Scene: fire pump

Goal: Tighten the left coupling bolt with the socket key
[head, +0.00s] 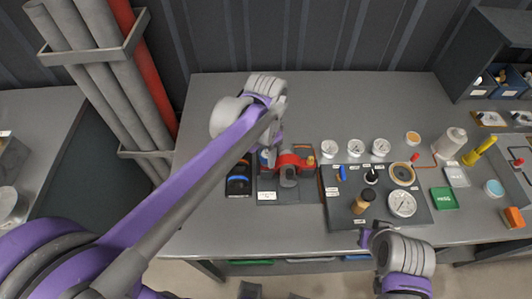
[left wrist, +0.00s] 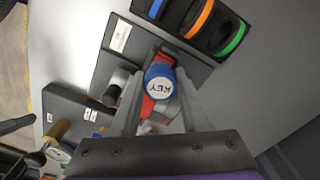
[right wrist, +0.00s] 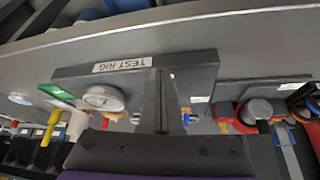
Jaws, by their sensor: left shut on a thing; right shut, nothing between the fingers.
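The socket key (left wrist: 160,80) has a blue cap marked KEY. My left gripper (head: 270,152) is shut on it; its fingers also show in the left wrist view (left wrist: 160,100) on either side of the key. The key is over the left side of the red pump (head: 296,160), which stands on a grey base plate (head: 270,197). The pump's red body shows partly below the key (left wrist: 147,106). The left coupling bolt is hidden, and I cannot tell whether the key touches it. My right gripper (head: 368,238) is shut and empty near the table's front edge, before the test rig (right wrist: 205,72).
A black holder with coloured rings (head: 238,180) stands left of the pump plate. The test rig board (head: 336,208) with gauges and knobs stands right of it. Pipes (head: 100,70) rise at the left. Bare table (head: 215,110) lies behind the holder.

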